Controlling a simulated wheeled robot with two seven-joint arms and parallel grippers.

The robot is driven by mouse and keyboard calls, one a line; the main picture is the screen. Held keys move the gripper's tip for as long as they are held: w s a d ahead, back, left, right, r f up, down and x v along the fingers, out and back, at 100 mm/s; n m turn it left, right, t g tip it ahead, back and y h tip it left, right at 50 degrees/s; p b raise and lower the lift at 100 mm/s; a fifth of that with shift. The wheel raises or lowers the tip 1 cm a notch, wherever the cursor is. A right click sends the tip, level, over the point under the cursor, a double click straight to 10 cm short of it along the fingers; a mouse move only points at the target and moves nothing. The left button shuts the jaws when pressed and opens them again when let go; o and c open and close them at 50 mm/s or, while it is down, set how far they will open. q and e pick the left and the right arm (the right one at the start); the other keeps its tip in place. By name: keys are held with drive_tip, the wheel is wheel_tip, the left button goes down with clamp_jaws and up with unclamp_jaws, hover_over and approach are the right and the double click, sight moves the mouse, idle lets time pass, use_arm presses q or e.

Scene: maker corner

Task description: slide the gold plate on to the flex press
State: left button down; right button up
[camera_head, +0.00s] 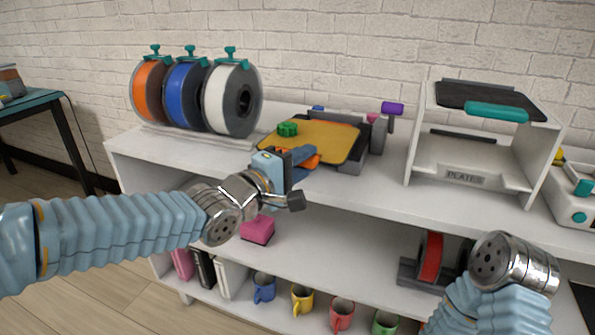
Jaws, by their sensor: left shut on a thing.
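The gold plate (335,141) lies flat on the shelf unit's top, over the flex press (378,135). A small green printed piece (287,129) sits on the plate's left part. The press shows as grey parts behind and to the right of the plate, with a purple knob (392,108). An orange tab (311,160) shows at the plate's front edge. My left gripper (303,157) is at this front edge, shut on the plate there; its fingers partly hide the tab. How far the plate sits in the press is hard to tell. My right gripper is not in view.
Orange, blue and white filament spools (233,100) stand left of the plate. A white rack marked PLATES (465,178), with a dark plate and teal handle on top, stands to the right. Mugs, a pink box and a red spool are on lower shelves. A brick wall is behind.

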sight(319, 143)
use_arm(q)
drive_tip(key=w, duration=0.1)
drive_tip(key=w+d, duration=0.1)
drive_tip(key=w, duration=0.1)
drive_tip(key=shift+w, duration=0.1)
drive_tip(key=shift+w+d, duration=0.25)
drive_tip(key=shift+w, duration=0.45)
drive_tip(key=shift+w+d, duration=0.25)
drive_tip(key=shift+w, duration=0.45)
drive_tip(key=shift+w+d+p, duration=0.15)
drive_tip(key=shift+w+p, duration=0.05)
drive_tip(key=shift+w, duration=0.35)
drive_tip(key=shift+w+d+p, duration=0.15)
drive_tip(key=shift+w, duration=0.4)
drive_tip(key=shift+w+d+f, duration=0.1)
drive_tip(key=shift+w, duration=0.15)
drive_tip(key=shift+f+b, duration=0.55)
drive_tip(key=shift+f, duration=0.05)
unclamp_jaws()
drive_tip(key=shift+f, duration=0.15)
drive_tip(key=shift+f+b, duration=0.5)
drive_tip(key=shift+f, duration=0.1)
